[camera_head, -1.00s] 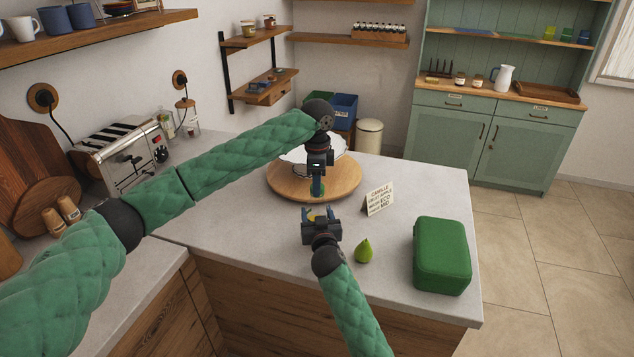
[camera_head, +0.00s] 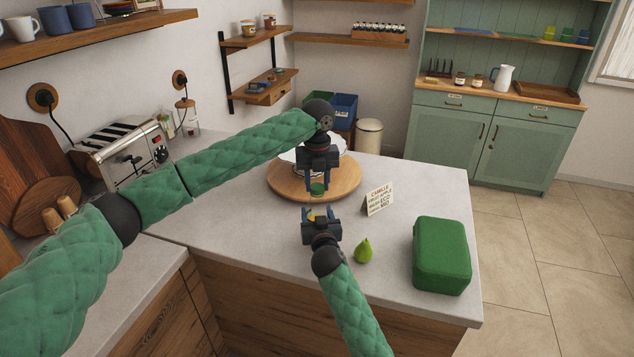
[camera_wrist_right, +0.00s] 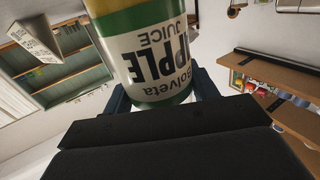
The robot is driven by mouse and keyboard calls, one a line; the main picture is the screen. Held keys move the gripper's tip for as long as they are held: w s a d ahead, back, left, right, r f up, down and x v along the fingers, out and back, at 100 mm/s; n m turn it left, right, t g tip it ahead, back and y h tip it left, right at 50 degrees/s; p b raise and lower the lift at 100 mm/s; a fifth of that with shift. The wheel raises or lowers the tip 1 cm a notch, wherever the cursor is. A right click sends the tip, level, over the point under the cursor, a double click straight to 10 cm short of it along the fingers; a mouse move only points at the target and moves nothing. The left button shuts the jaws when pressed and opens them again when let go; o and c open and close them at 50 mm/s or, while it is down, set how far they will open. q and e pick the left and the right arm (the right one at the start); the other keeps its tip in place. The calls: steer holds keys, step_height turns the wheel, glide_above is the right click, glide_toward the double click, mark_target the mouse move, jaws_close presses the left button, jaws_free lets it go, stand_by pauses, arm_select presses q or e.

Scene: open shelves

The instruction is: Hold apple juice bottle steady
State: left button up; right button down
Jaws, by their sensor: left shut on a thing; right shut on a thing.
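The apple juice bottle (camera_wrist_right: 160,58) fills the upper middle of the right wrist view, its green and white label upside down there. My right gripper (camera_head: 314,217) is shut on it, with a finger on each side of the bottle. In the head view only a small yellowish part of the bottle shows between the fingers. My left gripper (camera_head: 318,187) points down just above my right one, shut on a green cap (camera_head: 317,189). I cannot tell whether the cap still touches the bottle.
A round wooden board (camera_head: 345,184) lies behind the grippers. A lettered card (camera_head: 379,198) stands to their right. A green pear (camera_head: 364,251) and a green box (camera_head: 441,256) are on the counter (camera_head: 240,235). The counter left of the grippers is clear.

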arm_select(q)
steer(key=m, duration=0.5)
steer(key=shift+w+m, duration=0.1)
steer(key=shift+m, duration=0.2)
steer(key=m, duration=0.4)
steer(key=shift+m, duration=0.4)
steer(key=o, duration=1)
steer(key=shift+c, duration=0.2)
steer(key=shift+r, duration=0.1)
steer(key=shift+r, duration=2.15)
steer(key=shift+c, duration=0.5)
